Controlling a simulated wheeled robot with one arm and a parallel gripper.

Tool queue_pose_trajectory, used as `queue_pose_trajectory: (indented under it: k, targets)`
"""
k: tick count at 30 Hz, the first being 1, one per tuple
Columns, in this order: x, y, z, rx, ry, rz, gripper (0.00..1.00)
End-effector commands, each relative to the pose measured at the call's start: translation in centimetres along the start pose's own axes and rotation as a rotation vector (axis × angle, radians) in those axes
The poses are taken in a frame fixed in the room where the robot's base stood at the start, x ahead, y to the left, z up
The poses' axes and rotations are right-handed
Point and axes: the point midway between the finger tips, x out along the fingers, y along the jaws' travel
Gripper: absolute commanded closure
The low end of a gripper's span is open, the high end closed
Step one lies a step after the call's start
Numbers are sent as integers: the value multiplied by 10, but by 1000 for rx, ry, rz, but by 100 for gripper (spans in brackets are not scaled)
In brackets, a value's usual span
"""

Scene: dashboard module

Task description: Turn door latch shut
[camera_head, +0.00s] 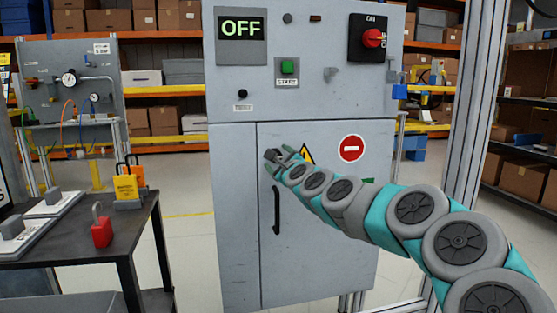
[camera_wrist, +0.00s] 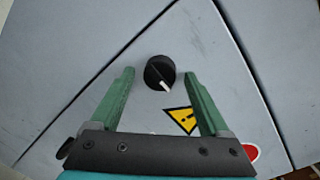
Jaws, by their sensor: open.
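The door latch (camera_wrist: 160,73) is a round black knob with a white pointer line, set in the grey cabinet door (camera_wrist: 190,50). In the wrist view its pointer slants toward the lower right. My gripper (camera_wrist: 159,78) is open, with one green finger on each side of the knob in that view. Gaps show between both fingers and the knob, and I see no contact. In the head view my gripper (camera_head: 280,155) is at the upper left of the closed-looking cabinet door (camera_head: 330,220). The latch is hard to tell from the fingers there.
A black vertical handle (camera_head: 276,210) is below my gripper. The cabinet's upper panel carries a lit OFF display (camera_head: 241,27), a green button (camera_head: 288,67) and a red rotary switch (camera_head: 373,38). A dark table (camera_head: 130,232) with a red padlock (camera_head: 101,231) stands at the left.

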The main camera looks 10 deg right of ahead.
Motion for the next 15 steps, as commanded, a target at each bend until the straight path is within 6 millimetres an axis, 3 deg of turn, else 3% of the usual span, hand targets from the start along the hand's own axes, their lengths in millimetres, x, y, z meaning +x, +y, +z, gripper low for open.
queue_pose_trajectory:
  k: [3,15]
  targets:
    - [0,0,0,0,0,0,21]
    - [0,0,0,0,0,1,66]
